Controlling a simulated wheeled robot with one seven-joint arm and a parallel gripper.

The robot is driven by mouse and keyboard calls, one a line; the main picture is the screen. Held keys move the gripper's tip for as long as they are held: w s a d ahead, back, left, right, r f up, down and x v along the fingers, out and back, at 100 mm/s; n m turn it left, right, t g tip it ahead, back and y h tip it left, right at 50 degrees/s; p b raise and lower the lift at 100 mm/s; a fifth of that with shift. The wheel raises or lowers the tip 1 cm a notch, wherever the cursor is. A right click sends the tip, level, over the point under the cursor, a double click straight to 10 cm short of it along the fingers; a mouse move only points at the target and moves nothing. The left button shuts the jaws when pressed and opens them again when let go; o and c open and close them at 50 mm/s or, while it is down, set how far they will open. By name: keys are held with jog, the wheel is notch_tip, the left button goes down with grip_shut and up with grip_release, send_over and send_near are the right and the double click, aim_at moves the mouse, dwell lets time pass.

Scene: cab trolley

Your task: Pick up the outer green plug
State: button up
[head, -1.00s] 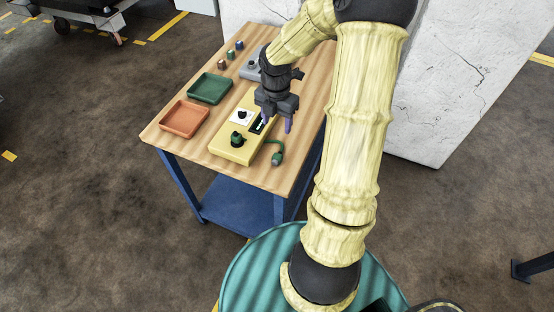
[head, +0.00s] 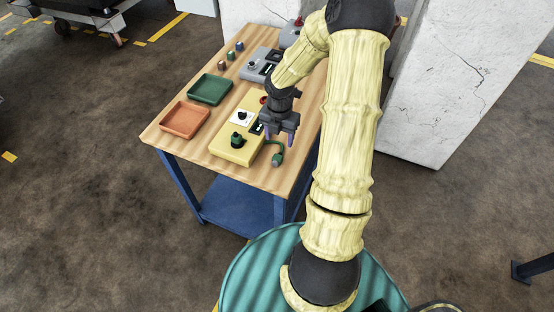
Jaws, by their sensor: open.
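A green plug (head: 277,159) on a short green cable lies on the wooden table to the right of a yellow box (head: 230,153). Another green part (head: 238,140), a knob or plug, sits on top of the yellow box, near its front end. My gripper (head: 281,139) points down with its purple fingers apart and nothing between them. It is just behind the cabled plug in the picture, at the right side of the yellow box. Its height above the table is hard to tell. It hides part of the box's right side.
An orange tray (head: 184,119) and a green tray (head: 210,89) stand at the left of the table (head: 205,147). Several small cylinders stand at the back left. Grey boxes (head: 262,64) are behind the yellow one. A white pillar (head: 437,80) stands to the right.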

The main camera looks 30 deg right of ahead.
send_over(277, 157)
jog(key=f, duration=0.5)
jog(key=shift+d, duration=0.4)
jog(key=shift+r, duration=0.1)
jog(key=f, duration=0.4)
jog(key=shift+a+f+p, duration=0.1)
jog(key=shift+a+p, duration=0.3)
jog(key=shift+f, duration=0.55)
jog(key=shift+c, duration=0.3)
grip_shut()
notch_tip(277, 157, up, 10)
